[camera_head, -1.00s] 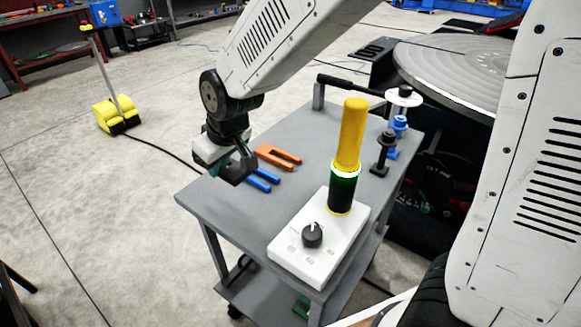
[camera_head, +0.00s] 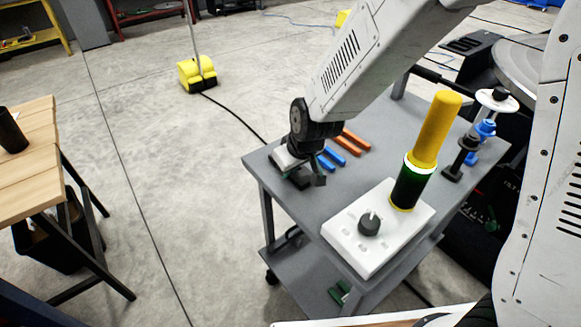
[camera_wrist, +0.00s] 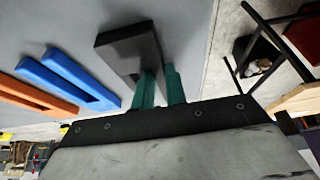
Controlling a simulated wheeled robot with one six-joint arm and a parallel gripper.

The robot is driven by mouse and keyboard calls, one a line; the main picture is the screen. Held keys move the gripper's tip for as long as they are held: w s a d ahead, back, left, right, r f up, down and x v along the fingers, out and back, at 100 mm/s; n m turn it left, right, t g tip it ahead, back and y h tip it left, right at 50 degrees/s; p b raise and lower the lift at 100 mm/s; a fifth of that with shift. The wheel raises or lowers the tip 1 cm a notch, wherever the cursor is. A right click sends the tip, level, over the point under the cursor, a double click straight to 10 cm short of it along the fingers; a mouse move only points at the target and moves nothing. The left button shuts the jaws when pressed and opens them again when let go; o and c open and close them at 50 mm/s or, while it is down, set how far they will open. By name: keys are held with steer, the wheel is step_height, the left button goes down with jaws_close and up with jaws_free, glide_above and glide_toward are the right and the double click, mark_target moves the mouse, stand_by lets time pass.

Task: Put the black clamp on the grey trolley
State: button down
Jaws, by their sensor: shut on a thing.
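My gripper (camera_head: 308,174) is low over the left end of the grey trolley (camera_head: 262,160). It is shut on a dark, blocky piece, the black clamp (camera_head: 319,180). In the wrist view the green fingers (camera_wrist: 160,88) grip the clamp (camera_wrist: 130,48), whose flat dark face points away from me. The grey trolley top (camera_wrist: 60,30) lies behind it. I cannot tell whether the clamp touches the top or hangs just above it. The gripper and wrist partly hide the clamp in the head view.
A blue fork (camera_head: 332,158) and an orange fork (camera_head: 356,141) lie beside the gripper. A white control box (camera_head: 375,245) with a yellow-green lamp post (camera_head: 430,140) stands at the front. Black and blue upright fixtures (camera_head: 462,160) stand at the right. A wooden table (camera_head: 30,150) is left.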

steer(key=shift+f, duration=0.1)
steer(key=c, duration=1.4)
jaws_free()
steer(key=shift+c, duration=0.2)
steer(key=v, duration=1.2)
